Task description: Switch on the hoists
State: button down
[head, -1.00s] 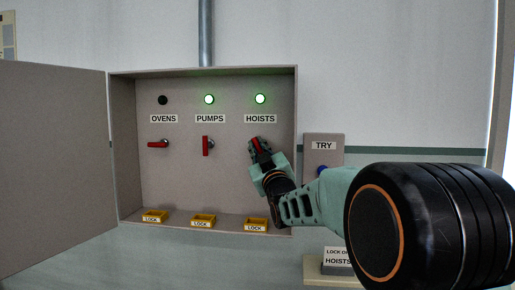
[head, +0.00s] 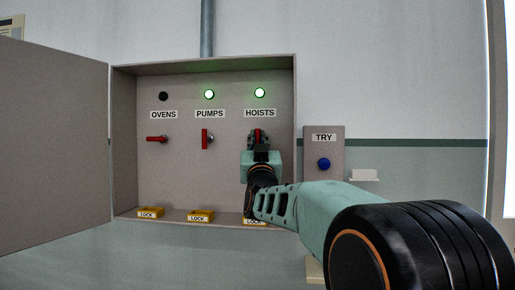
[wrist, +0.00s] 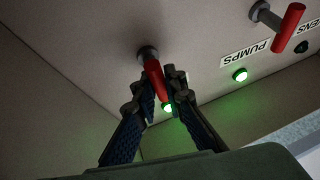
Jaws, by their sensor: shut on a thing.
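The open grey switch box (head: 290,150) holds three red handles under the labels OVENS, PUMPS and HOISTS. My gripper (head: 258,138) is shut on the red hoists handle (head: 258,134), which points up and down. In the wrist view the handle (wrist: 155,82) sits between my two fingertips (wrist: 158,88). The green hoists lamp (head: 260,93) is lit; it also shows in the wrist view (wrist: 167,107). My gripper hides the lower part of the handle in the head view.
The ovens handle (head: 157,139) is level and its lamp (head: 163,96) is dark. The pumps handle (head: 205,139) is upright and its lamp (head: 209,94) is green. Yellow LOCK trays (head: 200,216) line the box floor. The TRY box (head: 338,150) has a blue button (head: 324,164). The open door (head: 55,150) stands left.

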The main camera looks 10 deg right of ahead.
dwell(0.3)
jog(key=c, duration=2)
grip_release()
jog(key=shift+o, duration=0.2)
jog(key=v, duration=1.2)
